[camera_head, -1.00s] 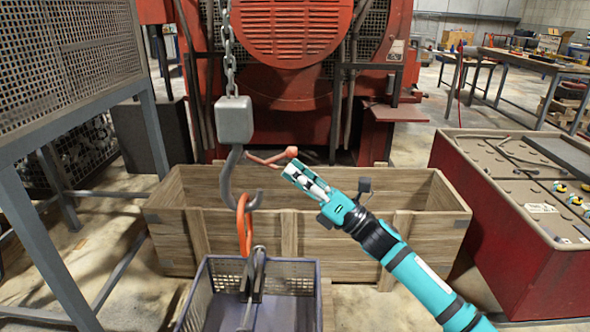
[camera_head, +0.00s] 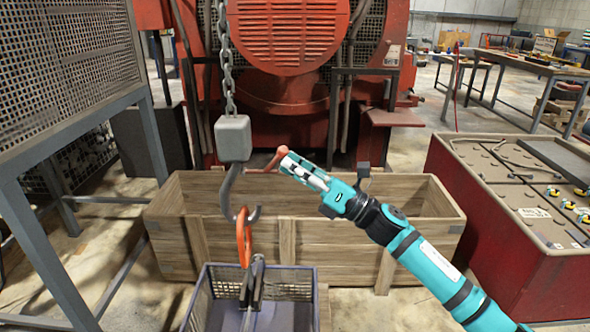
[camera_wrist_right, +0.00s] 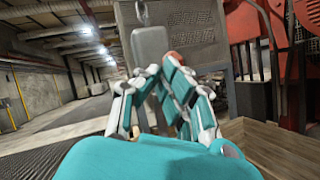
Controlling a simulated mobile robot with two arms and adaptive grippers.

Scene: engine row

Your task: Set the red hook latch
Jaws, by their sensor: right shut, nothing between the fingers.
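In the right wrist view the fingers (camera_wrist_right: 153,75) are in front of the grey block (camera_wrist_right: 150,45), with the red end (camera_wrist_right: 175,57) just behind one finger. My left gripper is not in view.
An orange ring (camera_head: 244,237) hangs in the hook, joined to the grey handle of a basket (camera_head: 205,300). A wooden crate (camera_head: 330,240) stands behind. A mesh-sided frame (camera_head: 65,70) is at left, and a red chest (camera_head: 480,210) at right.

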